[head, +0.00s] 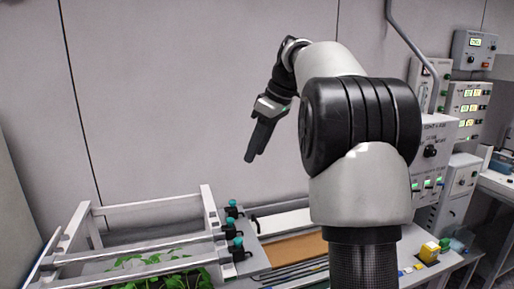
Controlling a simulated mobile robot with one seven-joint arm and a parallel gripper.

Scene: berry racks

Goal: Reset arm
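My gripper (256,152) hangs from my raised arm near the middle of the head view. It points down and slightly left. Its dark fingers look close together, but from this side I cannot tell whether they are open or shut. I see nothing hanging from it. It appears above the rack and bench, with the grey wall behind it. My arm's white and black links fill the right-centre and hide part of the bench and wall.
A white rack frame (147,207) with green leafy plants (165,275) stands at the lower left. A bench with a brown panel (294,249) lies right of it. Control boxes (467,103) and a grey pipe (408,38) are on the right. A yellow item (429,252) sits at the lower right.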

